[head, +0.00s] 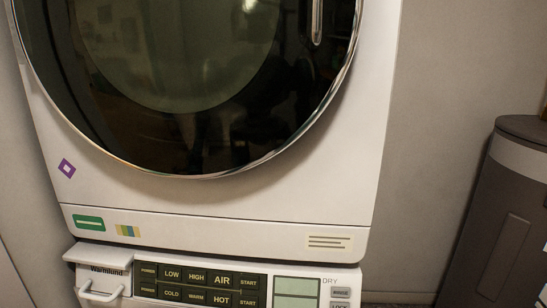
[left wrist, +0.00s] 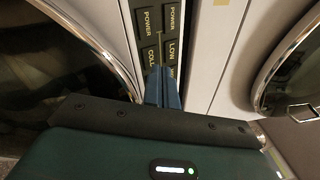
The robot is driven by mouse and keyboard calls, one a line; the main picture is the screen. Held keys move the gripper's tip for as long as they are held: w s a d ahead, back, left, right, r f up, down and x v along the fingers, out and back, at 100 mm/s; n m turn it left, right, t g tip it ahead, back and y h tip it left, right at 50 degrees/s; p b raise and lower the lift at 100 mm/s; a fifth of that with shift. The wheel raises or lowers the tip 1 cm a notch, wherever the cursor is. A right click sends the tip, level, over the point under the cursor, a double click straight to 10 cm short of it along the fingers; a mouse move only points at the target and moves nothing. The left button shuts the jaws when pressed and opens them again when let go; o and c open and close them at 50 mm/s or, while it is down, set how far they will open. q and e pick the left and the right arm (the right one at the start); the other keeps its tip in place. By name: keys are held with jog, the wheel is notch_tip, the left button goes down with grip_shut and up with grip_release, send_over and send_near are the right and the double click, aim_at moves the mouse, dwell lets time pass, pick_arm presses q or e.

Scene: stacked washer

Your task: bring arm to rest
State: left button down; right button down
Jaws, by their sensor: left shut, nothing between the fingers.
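In the left wrist view, my left gripper (left wrist: 163,88) shows its bluish fingers together and empty. The fingertips are in front of the washer's dark button panel (left wrist: 150,22), near the POWER, COLD and LOW buttons; I cannot tell whether they touch it. The stacked washer (head: 230,205) fills the head view, with its dark round upper door (head: 190,130) closed. The control panel (head: 205,285) below has rows of buttons and a grey-green display. Neither arm shows in the head view, and my right gripper is not in view.
In the left wrist view, round chrome-rimmed doors flank the panel on the left (left wrist: 60,80) and right (left wrist: 290,80). In the head view, a white drawer handle (head: 100,294) sticks out at lower left. A dark bin (head: 490,235) stands at the right, with bare wall between.

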pick_arm(q)
jog(key=s+d+f+n+g+p, duration=0.1)
jog(key=s+d+f+n+g, duration=0.7)
jog(key=n, duration=1.2)
jog(key=s+d+f, duration=0.4)
jog(key=s+d, duration=0.1)
jog(key=s, duration=0.1)
jog(key=shift+d+f+n, duration=0.15)
jog(key=shift+f+n, duration=0.15)
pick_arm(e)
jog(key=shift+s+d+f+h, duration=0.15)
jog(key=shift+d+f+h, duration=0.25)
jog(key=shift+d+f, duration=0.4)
